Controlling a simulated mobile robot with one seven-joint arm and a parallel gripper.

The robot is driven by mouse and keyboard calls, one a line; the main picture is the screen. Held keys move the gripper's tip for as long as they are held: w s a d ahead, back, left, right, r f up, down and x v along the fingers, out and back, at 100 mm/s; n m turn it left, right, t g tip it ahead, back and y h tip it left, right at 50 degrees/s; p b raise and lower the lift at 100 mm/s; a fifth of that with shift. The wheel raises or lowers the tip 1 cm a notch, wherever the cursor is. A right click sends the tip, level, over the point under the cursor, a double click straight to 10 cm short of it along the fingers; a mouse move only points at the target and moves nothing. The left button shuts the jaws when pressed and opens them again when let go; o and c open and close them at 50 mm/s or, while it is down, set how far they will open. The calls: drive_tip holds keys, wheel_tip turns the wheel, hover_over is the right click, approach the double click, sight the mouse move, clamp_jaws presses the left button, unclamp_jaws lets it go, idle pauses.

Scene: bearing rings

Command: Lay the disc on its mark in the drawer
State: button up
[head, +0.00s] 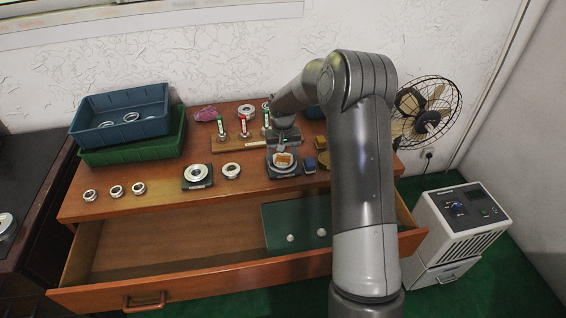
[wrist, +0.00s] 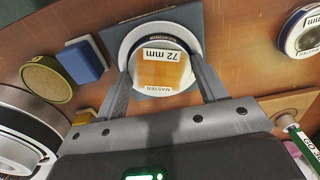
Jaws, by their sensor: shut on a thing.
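The disc (wrist: 160,80) is round and white-rimmed, with an orange-and-white label reading "72 mm" and "MASTER" in the wrist view. In the head view the disc (head: 284,159) is on or just above a dark square stand on the table top; I cannot tell which. My gripper (wrist: 164,86) has one finger on each side of it and is shut on it. The drawer (head: 170,250) is pulled open below the table top. A dark green mat (head: 283,220) lies in its right part, with two small pale round spots (head: 290,238). My arm hides the mat's right end.
Stacked blue and green bins (head: 122,128) stand at the back left. Several bearing rings (head: 116,191) lie along the table, one on a dark plate (head: 197,177). A wooden rack with upright tools (head: 243,128) stands behind. A blue block (wrist: 83,61) is beside the stand. The drawer's left part is bare.

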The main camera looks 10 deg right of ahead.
sight(283, 160)
drive_tip(key=shift+r, duration=0.15)
drive_tip(key=shift+r, duration=2.4)
